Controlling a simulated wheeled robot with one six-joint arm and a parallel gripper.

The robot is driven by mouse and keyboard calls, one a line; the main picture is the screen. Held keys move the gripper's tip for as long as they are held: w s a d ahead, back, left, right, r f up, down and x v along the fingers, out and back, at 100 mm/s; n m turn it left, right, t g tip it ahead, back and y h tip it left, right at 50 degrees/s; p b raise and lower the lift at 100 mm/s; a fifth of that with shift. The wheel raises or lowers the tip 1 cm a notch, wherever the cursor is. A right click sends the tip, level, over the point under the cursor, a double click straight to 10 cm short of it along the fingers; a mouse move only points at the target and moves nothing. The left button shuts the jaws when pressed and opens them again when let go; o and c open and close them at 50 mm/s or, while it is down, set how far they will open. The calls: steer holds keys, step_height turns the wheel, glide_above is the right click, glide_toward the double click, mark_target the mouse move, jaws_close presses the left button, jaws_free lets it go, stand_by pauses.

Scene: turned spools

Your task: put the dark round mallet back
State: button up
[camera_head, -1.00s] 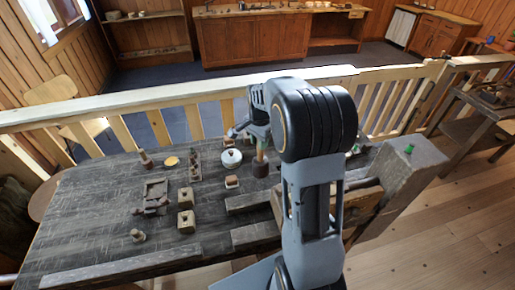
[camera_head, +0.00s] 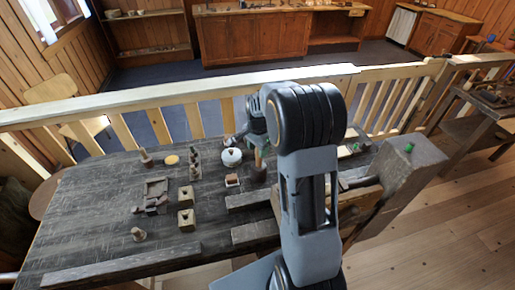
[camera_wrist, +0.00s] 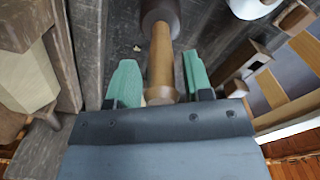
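The dark round mallet stands upright on its head on the workbench, its dark head (camera_head: 258,174) low and its wooden handle up. In the wrist view its wooden handle (camera_wrist: 161,65) runs between my fingers and its dark head (camera_wrist: 161,14) lies beyond the tips. My gripper (camera_wrist: 160,78) has green fingers, one on each side of the handle, with small gaps showing. It is open around the handle. In the head view my gripper (camera_head: 258,153) is partly hidden by my own arm.
The dark workbench (camera_head: 100,220) holds a white round pot (camera_head: 231,158), a small box (camera_head: 232,181), two square blocks (camera_head: 186,219) and a small turned piece (camera_head: 138,234). A wooden railing (camera_head: 170,105) runs behind. The bench's left front is mostly clear.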

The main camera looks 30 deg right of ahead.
steer(key=shift+o, duration=0.4)
step_height(320, 180, up, 12)
steer(key=shift+f+b, duration=0.15)
steer(key=shift+b, duration=0.2)
steer(key=s+a+n+t, duration=0.2)
steer(key=s+a+n, duration=0.3)
steer(key=s+n, duration=0.2)
steer(key=s+a+n+t, duration=0.2)
steer(key=s+a+n, duration=0.2)
steer(key=s+n, duration=0.3)
steer(key=s, duration=0.4)
steer(key=shift+s+a, duration=0.35)
steer(key=shift+a, duration=0.05)
